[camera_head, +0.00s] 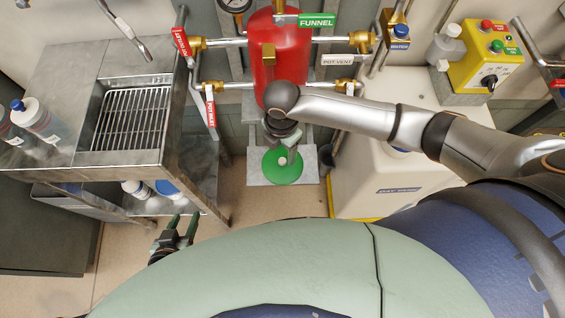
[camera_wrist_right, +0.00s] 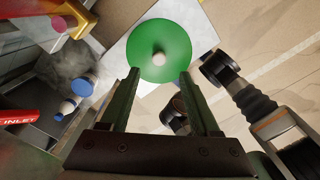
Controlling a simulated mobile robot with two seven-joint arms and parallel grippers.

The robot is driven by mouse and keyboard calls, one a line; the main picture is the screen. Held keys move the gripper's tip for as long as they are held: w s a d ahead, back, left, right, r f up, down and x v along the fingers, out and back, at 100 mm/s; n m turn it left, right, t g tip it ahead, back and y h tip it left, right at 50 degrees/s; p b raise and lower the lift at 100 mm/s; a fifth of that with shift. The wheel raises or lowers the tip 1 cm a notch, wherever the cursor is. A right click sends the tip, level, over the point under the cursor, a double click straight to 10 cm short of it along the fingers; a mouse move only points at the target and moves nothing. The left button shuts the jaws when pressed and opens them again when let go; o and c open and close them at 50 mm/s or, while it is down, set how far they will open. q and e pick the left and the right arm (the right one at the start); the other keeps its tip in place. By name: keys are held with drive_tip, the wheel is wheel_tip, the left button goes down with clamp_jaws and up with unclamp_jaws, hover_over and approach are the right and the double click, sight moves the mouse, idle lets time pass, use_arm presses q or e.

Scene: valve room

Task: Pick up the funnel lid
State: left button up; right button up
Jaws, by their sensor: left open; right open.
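The funnel lid is a green disc (camera_head: 282,168) with a pale round knob at its centre. It lies on a light grey square plate (camera_head: 309,168) low down below the red vessel. It also shows in the right wrist view (camera_wrist_right: 160,52), where its knob lies between and beyond the fingers. My right gripper (camera_wrist_right: 160,75) is open and empty, pointing at the lid from above; in the head view it (camera_head: 285,138) is partly hidden by its own wrist. My left gripper (camera_head: 177,222) is open and empty at lower left, beside the steel bench.
The red vessel (camera_head: 272,60) with brass valves and pipes stands behind the lid. A steel bench (camera_head: 120,160) with a grated sink and bottles (camera_head: 33,115) is at left. A cream tank (camera_head: 370,185) stands close at right. Bare floor (camera_head: 240,205) lies in front.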

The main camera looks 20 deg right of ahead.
sight(283, 160)
wheel_tip(283, 160, down, 6)
drive_tip(key=shift+w+d+r+b, duration=0.15)
drive_tip(key=shift+b, duration=0.25)
clamp_jaws()
idle(0.4)
